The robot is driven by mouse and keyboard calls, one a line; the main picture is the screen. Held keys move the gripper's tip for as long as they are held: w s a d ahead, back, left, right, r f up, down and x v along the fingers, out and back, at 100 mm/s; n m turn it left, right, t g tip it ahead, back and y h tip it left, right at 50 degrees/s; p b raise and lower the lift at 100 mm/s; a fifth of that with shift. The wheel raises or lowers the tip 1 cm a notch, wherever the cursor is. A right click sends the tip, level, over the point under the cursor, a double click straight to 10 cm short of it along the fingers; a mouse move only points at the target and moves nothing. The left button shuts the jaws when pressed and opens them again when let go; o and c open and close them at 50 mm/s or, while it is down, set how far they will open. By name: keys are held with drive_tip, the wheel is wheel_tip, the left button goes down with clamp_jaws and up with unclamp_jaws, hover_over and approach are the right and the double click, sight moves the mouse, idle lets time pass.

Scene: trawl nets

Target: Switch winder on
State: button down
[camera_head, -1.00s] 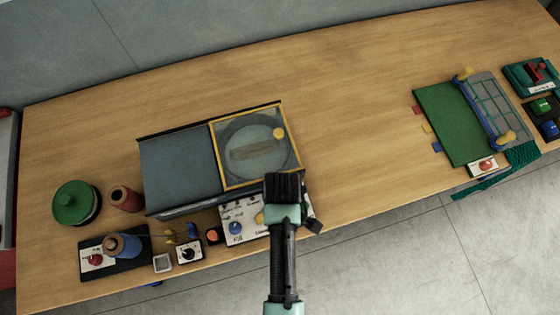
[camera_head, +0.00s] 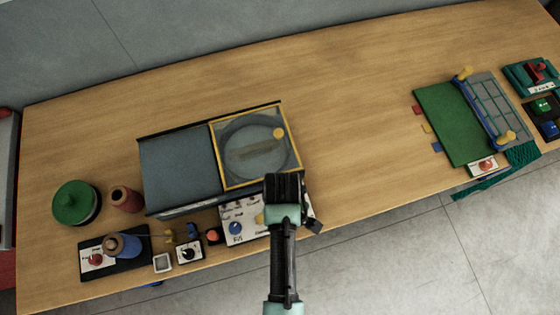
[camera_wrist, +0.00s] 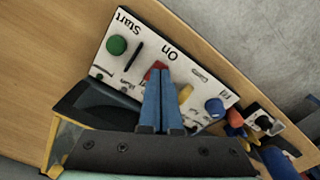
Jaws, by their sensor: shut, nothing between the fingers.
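The winder (camera_head: 178,172) is a grey box with a yellow-framed clear cover (camera_head: 222,166) over a round part. Its white control panel (camera_head: 232,212) is along the front edge and also shows in the wrist view (camera_wrist: 148,42). There the panel carries a green button (camera_wrist: 117,45) by "Start", a red switch (camera_wrist: 154,67) by "On", a yellow lever (camera_wrist: 185,93) and a blue knob (camera_wrist: 214,107). My gripper (camera_wrist: 161,72) is shut and empty, its blue fingertips at the red switch and partly hiding it. I cannot tell whether they touch, or the switch's position.
Left of the winder are a green round lid (camera_head: 76,202), a red-brown spool (camera_head: 126,198) and a blue spool (camera_head: 124,246). A green board (camera_head: 450,122) lies at right. The table's middle is clear.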

drive_tip(key=shift+f+b, duration=0.65)
drive_tip(key=shift+f, duration=0.3)
idle(0.4)
drive_tip(key=shift+r, duration=0.1)
wheel_tip(320, 180, up, 7)
drive_tip(key=p, duration=0.7)
drive_tip(key=shift+p, duration=0.35)
drive_tip(key=shift+w, duration=0.1)
